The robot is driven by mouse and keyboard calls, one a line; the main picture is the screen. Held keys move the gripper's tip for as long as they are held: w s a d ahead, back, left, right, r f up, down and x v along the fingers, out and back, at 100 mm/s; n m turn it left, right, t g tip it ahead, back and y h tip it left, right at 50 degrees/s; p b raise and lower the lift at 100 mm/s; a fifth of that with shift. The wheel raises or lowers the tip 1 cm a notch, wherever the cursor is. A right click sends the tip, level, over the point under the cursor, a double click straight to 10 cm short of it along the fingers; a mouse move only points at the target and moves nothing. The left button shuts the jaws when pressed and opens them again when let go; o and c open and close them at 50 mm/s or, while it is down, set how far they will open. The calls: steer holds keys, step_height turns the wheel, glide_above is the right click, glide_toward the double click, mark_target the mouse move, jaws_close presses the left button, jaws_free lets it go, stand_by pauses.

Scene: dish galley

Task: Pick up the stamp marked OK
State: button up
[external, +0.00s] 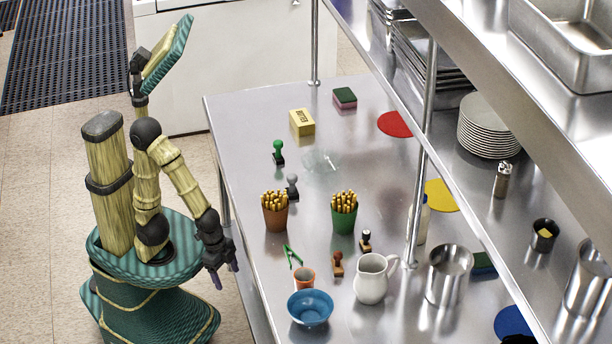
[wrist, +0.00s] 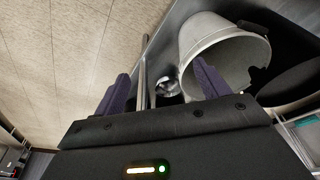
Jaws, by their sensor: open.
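Several hand stamps stand on the steel table (external: 235,140) in the external view. One has a green handle (external: 278,152), one a grey handle (external: 292,187), one a red-brown handle (external: 338,264), and one a black-and-cream handle (external: 366,240). No OK mark is readable on any of them, so I cannot tell which is the OK stamp. My gripper (external: 222,278) hangs open and empty left of the table's edge, apart from all the stamps. In the wrist view my gripper (wrist: 155,90) has its two purple fingers apart with nothing between them; no stamp shows there.
Brown (external: 275,213) and green (external: 344,216) cups of sticks, a blue bowl (external: 310,309), an orange cup (external: 304,279) and a white jug (external: 371,280) crowd the near stamps. A steel shelf (external: 480,130) overhangs the right side. A grey bucket (wrist: 225,55) shows in the wrist view.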

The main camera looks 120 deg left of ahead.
steer(key=c, duration=0.6)
